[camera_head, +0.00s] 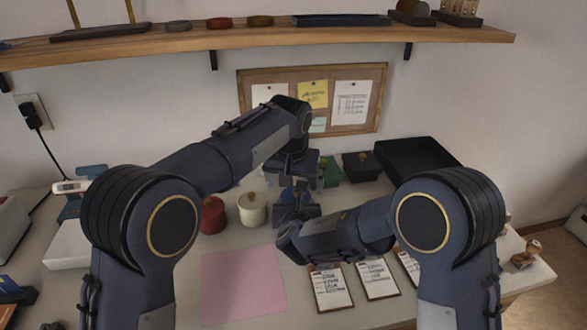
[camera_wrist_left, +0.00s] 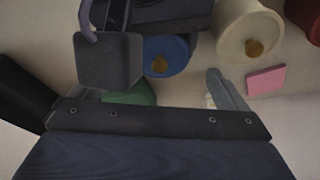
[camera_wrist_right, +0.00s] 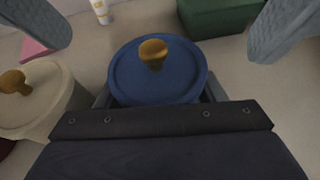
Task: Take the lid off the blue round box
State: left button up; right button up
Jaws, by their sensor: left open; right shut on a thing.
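The blue round box (camera_wrist_right: 157,98) stands on the table with its lid (camera_wrist_right: 158,72) on and a gold knob (camera_wrist_right: 153,52) on top. It also shows in the left wrist view (camera_wrist_left: 166,57), partly behind dark gripper parts. In the head view my arms mostly hide it. My right gripper (camera_wrist_right: 158,92) is shut on the box, one finger on each side of its body. My left gripper (camera_head: 298,182) is above the box with its fingers spread. Its two fingers show apart at the top of the right wrist view, clear of the knob.
A cream round box (camera_head: 252,209) and a red round box (camera_head: 212,214) stand to the left. A green box (camera_wrist_right: 215,15) is behind, with a dark box (camera_head: 361,166) and black tray (camera_head: 412,160). A pink sheet (camera_head: 243,284) and cards (camera_head: 331,288) lie in front.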

pick_arm(q)
jog(key=shift+x, duration=1.55)
jog(key=c, duration=1.2)
jog(key=shift+s, duration=0.1)
jog(key=shift+r, duration=0.25)
jog(key=shift+r, duration=0.95)
jog(key=shift+r, duration=1.95)
pick_arm(e)
jog(key=o, duration=1.5)
jog(key=shift+c, duration=0.2)
